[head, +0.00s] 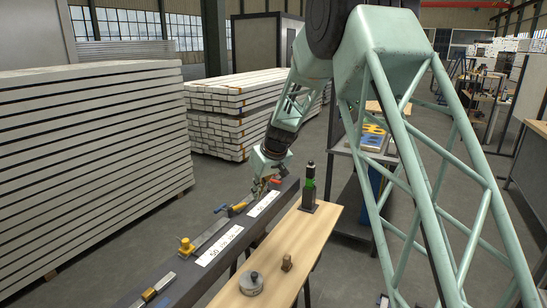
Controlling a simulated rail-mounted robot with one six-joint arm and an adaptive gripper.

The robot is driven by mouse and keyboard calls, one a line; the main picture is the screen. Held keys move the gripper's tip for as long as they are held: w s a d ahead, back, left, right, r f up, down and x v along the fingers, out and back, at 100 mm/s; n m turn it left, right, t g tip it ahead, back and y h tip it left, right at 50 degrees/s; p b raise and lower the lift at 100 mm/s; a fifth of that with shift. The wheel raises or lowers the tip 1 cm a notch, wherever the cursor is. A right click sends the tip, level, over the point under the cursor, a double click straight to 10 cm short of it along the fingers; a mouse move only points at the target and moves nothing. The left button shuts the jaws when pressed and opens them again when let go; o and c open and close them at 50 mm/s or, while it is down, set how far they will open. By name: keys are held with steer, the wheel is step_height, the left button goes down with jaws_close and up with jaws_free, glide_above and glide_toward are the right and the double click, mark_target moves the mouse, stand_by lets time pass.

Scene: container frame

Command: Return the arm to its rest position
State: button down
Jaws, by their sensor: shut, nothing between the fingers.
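My arm, a pale green lattice structure, reaches from the upper right down to the middle of the head view. My gripper (262,187) is at its end, pointing down just above the far part of a dark beam (214,232). The gripper is small here and shut, with no object seen in it. Whether its tips touch the beam or the things on it I cannot tell.
The beam carries white labels (220,245), a yellow-handled tool (232,209) and a yellow clamp (186,246). Beside it, a wooden bench (270,269) holds a green-black bottle-like item (308,190) and a round metal piece (251,283). Stacked panels (90,150) stand left.

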steer(key=s+d+r+m, duration=0.1)
steer(key=s+d+r, duration=0.5)
steer(key=s+r, duration=0.3)
steer(key=s+d+r+m+h, duration=0.1)
steer(key=s+d+r, duration=0.55)
steer(key=s, duration=0.45)
steer(key=s+d+r+m, duration=0.1)
steer(key=s+d+r, duration=0.4)
steer(key=s+r, duration=0.4)
steer(key=s+d+m, duration=0.1)
steer(key=s+d, duration=0.3)
steer(key=s, duration=0.8)
steer(key=s+d+f+m+h, duration=0.1)
steer(key=s+d, duration=0.3)
steer(key=s, duration=0.9)
steer(key=s+d+m+h, duration=0.1)
steer(key=s+d, duration=0.3)
steer(key=s, duration=0.9)
steer(key=shift+s+f+m, duration=0.15)
steer(key=shift+f+m, duration=0.15)
steer(key=shift+m, duration=0.5)
steer(key=shift+d, duration=0.1)
